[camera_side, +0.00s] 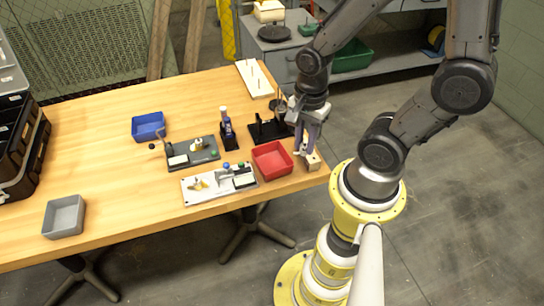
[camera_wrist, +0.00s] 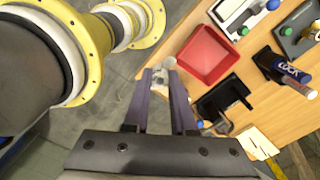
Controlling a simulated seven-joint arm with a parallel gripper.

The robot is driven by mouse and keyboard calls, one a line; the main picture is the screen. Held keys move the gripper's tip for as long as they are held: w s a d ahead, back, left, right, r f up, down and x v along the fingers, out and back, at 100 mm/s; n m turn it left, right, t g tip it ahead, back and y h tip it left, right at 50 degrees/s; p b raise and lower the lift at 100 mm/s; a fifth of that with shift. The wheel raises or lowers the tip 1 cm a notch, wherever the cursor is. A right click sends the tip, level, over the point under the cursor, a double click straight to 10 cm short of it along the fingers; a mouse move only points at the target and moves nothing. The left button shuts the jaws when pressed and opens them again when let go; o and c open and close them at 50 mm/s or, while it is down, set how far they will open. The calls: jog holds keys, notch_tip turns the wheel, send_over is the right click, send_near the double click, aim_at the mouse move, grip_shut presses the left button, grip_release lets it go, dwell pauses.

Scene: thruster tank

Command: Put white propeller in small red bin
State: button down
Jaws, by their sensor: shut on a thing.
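My gripper (camera_side: 309,152) points down at the table's right corner, just right of the small red bin (camera_side: 272,159). Its two purple-grey fingers are shut on a small pale piece (camera_side: 313,162). The piece also shows between the fingertips in the wrist view (camera_wrist: 160,84); it looks like the white propeller, but its outline is unclear and partly hidden by the fingers. The red bin looks empty and also shows up and to the right of the fingertips in the wrist view (camera_wrist: 208,53). The held piece is outside the bin.
A black stand (camera_side: 266,132) is behind the bin, with a bottle in a holder (camera_side: 228,135) to its left. A dark fixture (camera_side: 178,157) and a white fixture (camera_side: 203,195) carry small pale parts.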

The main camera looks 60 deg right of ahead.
jog(key=w+f, duration=0.2)
jog(key=w, duration=0.1)
jog(key=w+d+f, duration=0.1)
jog(key=w+f, duration=0.4)
jog(key=w, duration=0.1)
jog(key=shift+d+f, duration=0.2)
jog(key=shift+d, duration=0.1)
jog(key=shift+w+f, duration=0.15)
jog(key=shift+f, duration=0.8)
jog(key=shift+w+f, duration=0.1)
jog(key=shift+f, duration=0.8)
jog(key=shift+f, duration=0.15)
jog(key=c, duration=0.7)
grip_release()
jog(key=shift+c, duration=0.2)
